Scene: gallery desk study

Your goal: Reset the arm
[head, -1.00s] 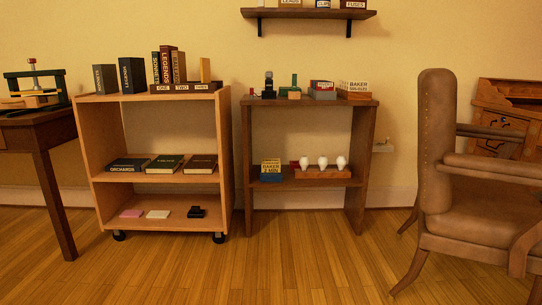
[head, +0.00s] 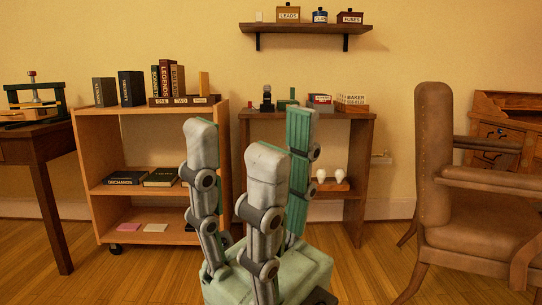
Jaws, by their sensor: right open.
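My right gripper (head: 250,165) stands upright in the lower middle of the head view. Its grey and green fingers point up from a pale green palm, spread apart with nothing between them. It is in front of the wheeled book cart (head: 97,190) and the dark wooden shelf (head: 357,190), and hides parts of both. My left gripper is not in view.
A brown leather armchair (head: 433,150) stands at the right, before a wooden desk (head: 505,110). A dark table (head: 40,150) with a press (head: 35,98) is at the left. Some wooden floor shows in front.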

